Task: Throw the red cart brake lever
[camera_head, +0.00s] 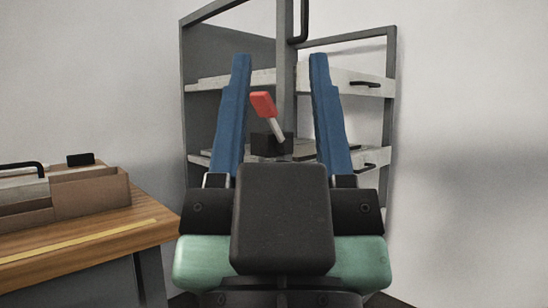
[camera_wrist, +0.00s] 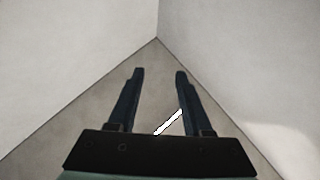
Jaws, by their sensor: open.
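The red cart brake lever (camera_head: 263,104) has a red grip on a pale metal rod and leans up to the left. It rises from a dark block (camera_head: 272,145) on the cart (camera_head: 391,95). My gripper (camera_head: 280,58) is open, with its two blue fingers apart. In the head view the lever shows in the gap between the fingers, nearer the left one; I see no contact. In the wrist view my gripper (camera_wrist: 157,71) is open with bare floor beyond its tips. A thin white rod crosses near the right finger there; I cannot tell if it is the lever.
The cart has a grey frame and shelves with dark handles (camera_head: 364,84). A wooden table (camera_head: 95,235) with a yellow strip and a brown box (camera_head: 90,196) stands at the left. Pale walls meet in a corner behind. The right side looks clear.

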